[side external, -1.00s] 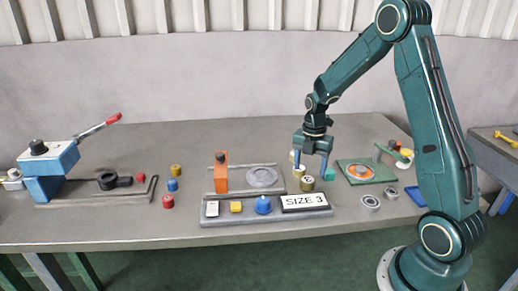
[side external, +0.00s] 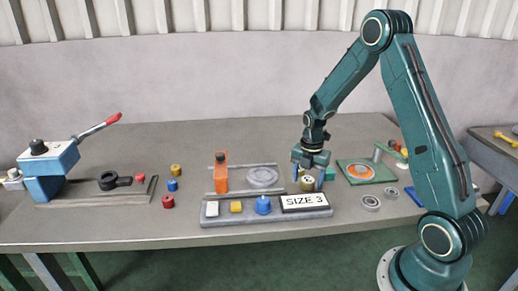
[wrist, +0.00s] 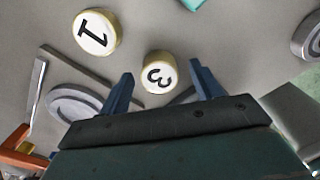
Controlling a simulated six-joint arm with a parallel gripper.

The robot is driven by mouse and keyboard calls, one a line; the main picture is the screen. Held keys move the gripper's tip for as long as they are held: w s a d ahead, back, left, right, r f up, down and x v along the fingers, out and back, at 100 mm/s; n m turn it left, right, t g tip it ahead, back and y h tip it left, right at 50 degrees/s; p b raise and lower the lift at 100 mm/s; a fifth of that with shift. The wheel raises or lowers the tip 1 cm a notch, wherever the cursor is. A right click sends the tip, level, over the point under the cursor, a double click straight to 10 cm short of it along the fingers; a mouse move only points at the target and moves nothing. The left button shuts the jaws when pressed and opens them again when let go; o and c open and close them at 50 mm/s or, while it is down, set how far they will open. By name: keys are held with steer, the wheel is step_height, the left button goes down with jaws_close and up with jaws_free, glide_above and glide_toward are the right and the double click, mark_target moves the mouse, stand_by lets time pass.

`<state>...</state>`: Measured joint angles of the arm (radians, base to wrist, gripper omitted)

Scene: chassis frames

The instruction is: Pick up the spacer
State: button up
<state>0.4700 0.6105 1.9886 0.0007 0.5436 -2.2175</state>
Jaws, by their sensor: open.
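A short gold cylinder spacer with a white top marked 3 (wrist: 159,72) stands on the table between my fingers in the wrist view. The side view shows a gold spacer (side external: 307,184) at my fingers, its top partly covered. A larger gold spacer marked 1 (wrist: 98,32) stands to its left in the wrist view, clear of the fingers. My gripper (wrist: 163,82) is open, with a blue finger on each side of the spacer marked 3. Gaps show on both sides of it. The sign (side external: 304,201) reads SIZE 3.
A grey tray (side external: 222,221) with coloured buttons lies in front of the gripper. An orange block (side external: 221,172) and grey disc (side external: 262,177) are to the left. A green plate (side external: 347,179) and metal rings (side external: 371,203) are to the right.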

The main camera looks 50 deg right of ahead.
mark_target(308, 180)
steer(key=c, duration=1.3)
steer(key=shift+r, duration=0.15)
step_height(308, 180, up, 20)
steer(key=shift+f, duration=0.1)
